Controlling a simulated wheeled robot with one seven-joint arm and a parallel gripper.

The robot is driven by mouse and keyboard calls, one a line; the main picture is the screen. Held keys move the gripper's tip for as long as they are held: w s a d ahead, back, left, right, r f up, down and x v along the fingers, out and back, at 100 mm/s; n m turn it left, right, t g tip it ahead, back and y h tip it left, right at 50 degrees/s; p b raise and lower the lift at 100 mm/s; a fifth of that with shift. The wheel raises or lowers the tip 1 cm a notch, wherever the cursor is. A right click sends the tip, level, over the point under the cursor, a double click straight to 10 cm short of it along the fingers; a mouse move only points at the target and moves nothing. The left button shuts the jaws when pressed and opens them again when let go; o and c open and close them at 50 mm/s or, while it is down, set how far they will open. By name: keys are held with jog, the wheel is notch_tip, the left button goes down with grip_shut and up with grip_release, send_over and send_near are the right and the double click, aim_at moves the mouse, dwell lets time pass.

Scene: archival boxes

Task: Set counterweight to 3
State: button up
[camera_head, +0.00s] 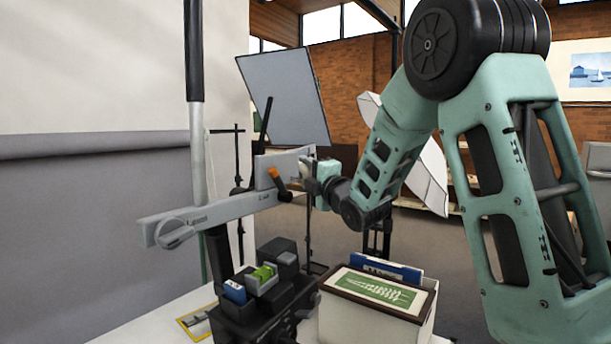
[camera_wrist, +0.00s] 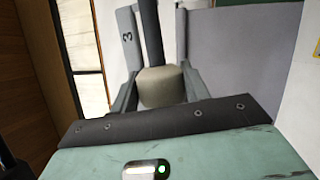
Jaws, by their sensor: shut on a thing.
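A grey balance-like beam (camera_head: 220,208) slants across the copy stand, with a round dial (camera_head: 175,234) at its left end. A dark lever with an orange part (camera_head: 274,174) sits on the beam near its right end. My gripper (camera_head: 311,176) is at the beam's right end. In the wrist view, my gripper (camera_wrist: 160,95) is shut on a blunt grey-beige knob (camera_wrist: 160,86). A dark bar (camera_wrist: 150,32) rises behind the knob. A grey plate (camera_wrist: 128,40) beside the bar carries the number 3. I cannot tell whether the bar lines up with that number.
A white box with a green leaf print (camera_head: 375,290) stands below my arm. Dark boxes (camera_head: 265,290) with blue and green items stand below the beam. A tall column (camera_head: 197,150) rises at left. A light panel (camera_head: 285,97) stands behind.

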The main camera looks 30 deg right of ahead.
jog(key=d+b, duration=0.1)
jog(key=d, duration=0.1)
jog(key=w+d+b, duration=0.1)
jog(key=d, duration=0.1)
jog(key=w+d+b, duration=0.1)
jog(key=shift+d+r+b, duration=0.15)
jog(key=shift+d+b, duration=0.2)
jog(key=shift+d, duration=0.05)
jog(key=shift+w+d+r, duration=0.15)
jog(key=shift+d+r, duration=0.1)
jog(key=shift+d, duration=0.1)
jog(key=o, duration=1.4)
jog(key=shift+b+v, duration=4.05)
jog(key=shift+v, duration=4.7)
